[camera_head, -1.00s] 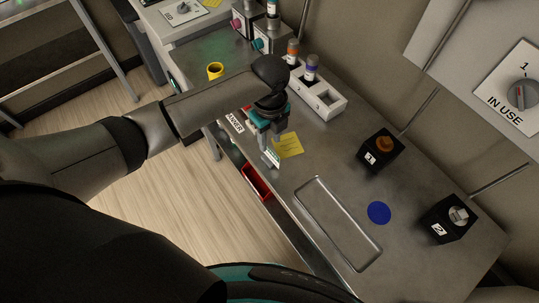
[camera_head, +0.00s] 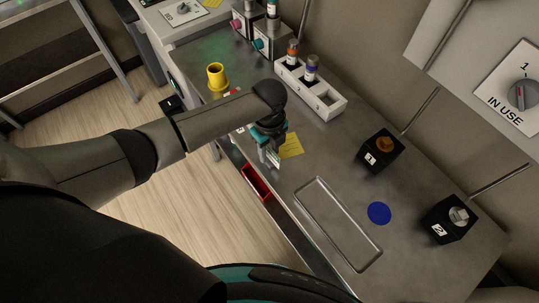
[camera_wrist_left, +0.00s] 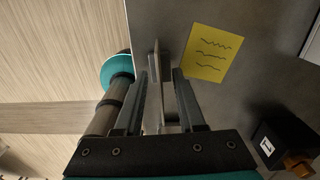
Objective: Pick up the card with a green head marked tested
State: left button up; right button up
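A small pale card (camera_head: 274,160) stands near the table's front edge, beside the yellow note. Its print and head colour cannot be read now. My left gripper (camera_head: 272,158) is over it, fingers pointing down. In the left wrist view the fingers (camera_wrist_left: 162,88) are apart, and a thin grey upright plate (camera_wrist_left: 154,72), likely this card seen edge-on, stands between and just beyond them. A gap shows on both sides of it, so the gripper appears open. My right gripper is not in view.
The yellow note (camera_head: 291,146) lies beside the gripper. A white rack (camera_head: 311,91) with vials, a yellow cup (camera_head: 217,77) and black knob boxes (camera_head: 381,151) stand on the table. A red bin (camera_head: 257,181) is below the front edge. The area around the blue disc (camera_head: 379,213) is mostly clear.

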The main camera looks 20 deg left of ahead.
pick_arm(q)
jog(key=shift+f, duration=0.15)
dwell(0.3)
grip_shut()
dwell(0.4)
